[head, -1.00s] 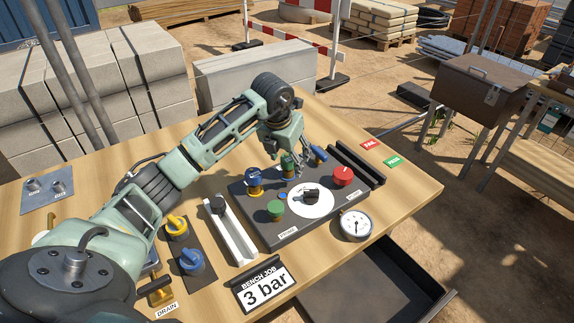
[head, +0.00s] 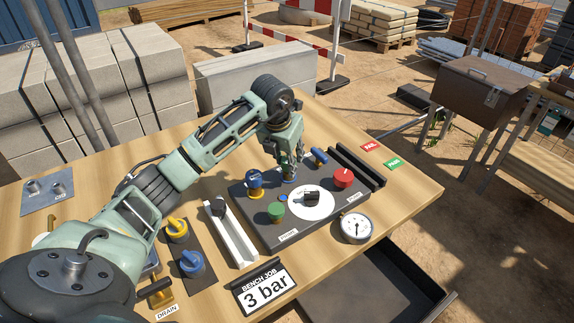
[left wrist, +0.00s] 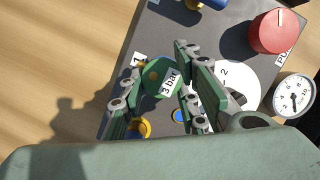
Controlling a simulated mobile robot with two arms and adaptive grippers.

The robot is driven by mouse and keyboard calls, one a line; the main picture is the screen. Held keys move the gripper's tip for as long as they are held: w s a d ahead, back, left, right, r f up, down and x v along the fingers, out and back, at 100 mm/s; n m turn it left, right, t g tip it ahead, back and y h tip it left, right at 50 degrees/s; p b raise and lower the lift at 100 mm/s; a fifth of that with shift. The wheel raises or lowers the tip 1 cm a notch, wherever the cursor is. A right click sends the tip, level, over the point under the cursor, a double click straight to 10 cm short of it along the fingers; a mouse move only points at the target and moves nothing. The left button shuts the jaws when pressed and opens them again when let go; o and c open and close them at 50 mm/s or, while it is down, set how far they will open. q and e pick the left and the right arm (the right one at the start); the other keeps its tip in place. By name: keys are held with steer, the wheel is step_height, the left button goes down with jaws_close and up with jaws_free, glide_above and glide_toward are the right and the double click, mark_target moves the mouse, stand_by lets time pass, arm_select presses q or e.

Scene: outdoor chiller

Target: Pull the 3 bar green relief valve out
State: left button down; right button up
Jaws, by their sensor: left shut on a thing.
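The green relief valve (left wrist: 160,76) with a "3 bar" label sits between the fingers of my left gripper (left wrist: 158,88) in the left wrist view. The fingers are shut on it from both sides. In the head view my left gripper (head: 289,165) is low over the back part of the dark test panel (head: 262,237), at a blue-based socket, and its fingers mostly hide the valve. I cannot tell whether the valve is still seated. My right gripper is not in view.
On the panel are a blue-and-gold valve (head: 255,181), a green knob (head: 276,211), a red knob (head: 343,177), a blue handle (head: 318,156) and a black dial knob (head: 311,197). A gauge (head: 355,226) and a "3 bar" job sign (head: 265,287) are nearer the front.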

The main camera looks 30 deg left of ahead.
arm_select(q)
steer(key=shift+w+d+r+p, duration=0.1)
steer(key=shift+d+r+p, duration=0.1)
steer(key=shift+r+p, duration=0.35)
stand_by(0.5)
steer(key=shift+r+p, duration=1.65)
steer(key=shift+r, duration=1.1)
steer(key=c, duration=1.8)
jaws_free()
steer(key=shift+c, duration=0.2)
jaws_close()
